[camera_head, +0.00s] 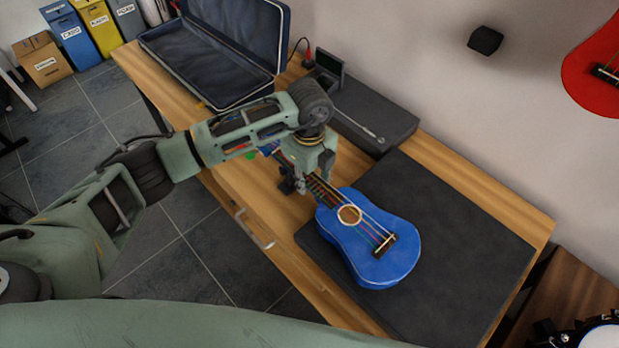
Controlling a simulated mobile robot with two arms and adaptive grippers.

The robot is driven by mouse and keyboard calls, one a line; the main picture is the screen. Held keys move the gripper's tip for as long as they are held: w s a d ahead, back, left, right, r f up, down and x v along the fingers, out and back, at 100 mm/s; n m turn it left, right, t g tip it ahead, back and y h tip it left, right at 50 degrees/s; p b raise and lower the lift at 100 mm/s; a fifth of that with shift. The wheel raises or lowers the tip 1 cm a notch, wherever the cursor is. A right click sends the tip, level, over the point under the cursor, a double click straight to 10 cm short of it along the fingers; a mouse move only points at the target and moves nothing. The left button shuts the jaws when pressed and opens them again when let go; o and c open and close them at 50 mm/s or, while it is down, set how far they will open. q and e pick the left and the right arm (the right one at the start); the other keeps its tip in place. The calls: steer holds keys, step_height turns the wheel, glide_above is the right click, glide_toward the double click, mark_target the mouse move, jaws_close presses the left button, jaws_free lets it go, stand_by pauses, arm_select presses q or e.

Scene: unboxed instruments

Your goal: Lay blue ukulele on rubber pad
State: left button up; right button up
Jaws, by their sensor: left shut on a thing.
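The blue ukulele (375,262) is at the middle of the head view, its strings facing up. Its body overlaps the left part of the black rubber pad (455,255) on the wooden table. Whether the body touches the pad or hangs just above it I cannot tell. Its neck points up and left, off the pad. The headstock is partly hidden behind my left gripper and arm. My right gripper is not in view.
An open dark blue instrument case (205,65) stands at the table's far end. A dark grey box (375,112) with a wrench-like tool lies between case and pad. A red instrument (595,75) hangs on the right wall. The pad's right part is bare.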

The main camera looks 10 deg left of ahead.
arm_select(q)
steer(key=shift+f, duration=0.35)
stand_by(0.7)
steer(key=o, duration=1.3)
steer(key=shift+c, duration=0.2)
steer(key=shift+b, duration=0.3)
step_height(320, 180, up, 12)
steer(key=shift+s+d, duration=0.1)
